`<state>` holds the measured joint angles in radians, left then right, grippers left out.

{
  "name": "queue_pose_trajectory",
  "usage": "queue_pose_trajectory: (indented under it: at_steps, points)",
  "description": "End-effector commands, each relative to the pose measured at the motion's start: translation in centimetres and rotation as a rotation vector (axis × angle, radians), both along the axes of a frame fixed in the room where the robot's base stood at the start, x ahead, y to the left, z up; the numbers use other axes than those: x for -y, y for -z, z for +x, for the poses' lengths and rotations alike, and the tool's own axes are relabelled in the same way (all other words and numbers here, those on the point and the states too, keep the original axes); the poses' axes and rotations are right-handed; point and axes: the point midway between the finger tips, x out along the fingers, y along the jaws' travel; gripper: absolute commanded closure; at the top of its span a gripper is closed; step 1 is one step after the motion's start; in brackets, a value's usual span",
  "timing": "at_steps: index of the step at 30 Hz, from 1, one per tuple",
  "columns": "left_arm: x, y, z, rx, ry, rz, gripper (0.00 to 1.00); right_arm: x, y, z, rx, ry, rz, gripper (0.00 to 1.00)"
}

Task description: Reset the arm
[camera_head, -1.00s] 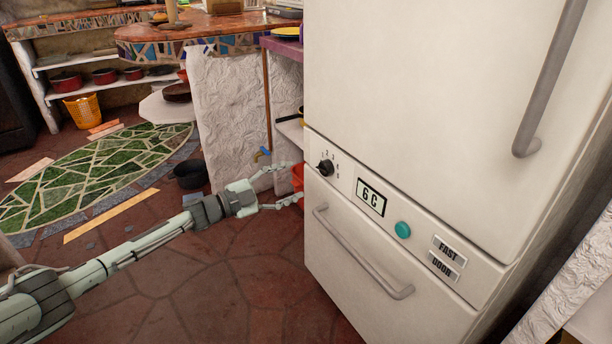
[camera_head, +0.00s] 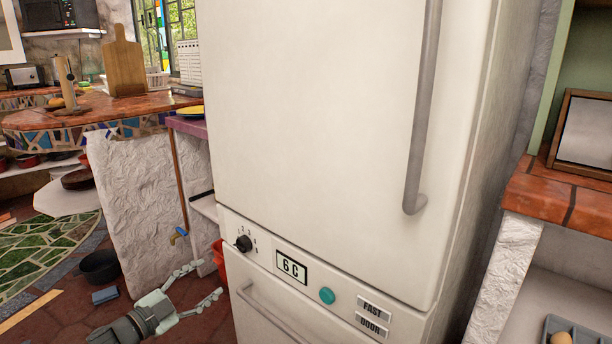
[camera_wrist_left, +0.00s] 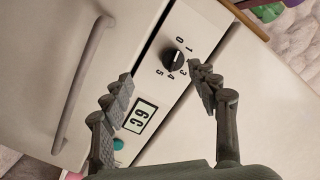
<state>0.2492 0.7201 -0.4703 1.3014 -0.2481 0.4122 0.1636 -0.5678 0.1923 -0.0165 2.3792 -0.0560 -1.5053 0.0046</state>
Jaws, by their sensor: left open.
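My left gripper (camera_head: 208,282) is open and empty in the lower left of the head view, in front of the fridge's lower left side. Its two fingers point toward the fridge and stand well apart. In the left wrist view the open fingers (camera_wrist_left: 160,90) frame the fridge panel with the black dial (camera_wrist_left: 173,60) and the "6C" display (camera_wrist_left: 139,115). I cannot tell how far the fingertips are from the panel. Most of my left arm is below the picture edge. My right gripper is in neither view.
The white fridge (camera_head: 310,120) fills the middle, its doors closed. A mosaic counter (camera_head: 90,112) with a cutting board (camera_head: 123,66) stands at the left. A black pot (camera_head: 101,266) sits on the floor. A brick-topped shelf (camera_head: 560,195) stands at the right.

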Motion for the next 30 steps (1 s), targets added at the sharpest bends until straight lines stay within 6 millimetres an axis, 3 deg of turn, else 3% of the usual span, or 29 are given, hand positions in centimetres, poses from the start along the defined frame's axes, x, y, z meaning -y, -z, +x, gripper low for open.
queue_pose_trajectory:
  at_steps: [1,5,8,12,15,19,21,24,30]
  points:
    - [1.3,1.6,-1.0,-0.060,-0.069,-0.038,0.40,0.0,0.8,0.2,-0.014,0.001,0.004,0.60]
    - [2.3,6.5,-4.6,-0.273,-0.314,-0.114,0.40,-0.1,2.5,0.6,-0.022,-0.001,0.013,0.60]
    - [2.1,10.4,-9.6,-0.482,-0.501,-0.155,0.40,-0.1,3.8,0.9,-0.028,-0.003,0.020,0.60]
    - [1.6,14.9,-19.2,-0.800,-0.725,-0.183,0.40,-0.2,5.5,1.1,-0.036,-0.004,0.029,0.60]
    - [1.5,16.5,-25.7,-0.991,-0.834,-0.186,0.40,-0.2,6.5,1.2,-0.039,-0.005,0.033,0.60]
    - [1.6,17.3,-32.0,-1.171,-0.922,-0.179,0.40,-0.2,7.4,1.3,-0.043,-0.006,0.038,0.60]
    - [1.7,17.4,-34.2,-1.231,-0.949,-0.177,0.40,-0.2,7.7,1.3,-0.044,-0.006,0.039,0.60]
    - [1.8,17.4,-35.8,-1.278,-0.969,-0.172,0.40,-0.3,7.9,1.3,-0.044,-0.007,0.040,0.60]
    - [1.8,17.4,-36.2,-1.289,-0.973,-0.169,0.40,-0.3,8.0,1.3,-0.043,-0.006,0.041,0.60]
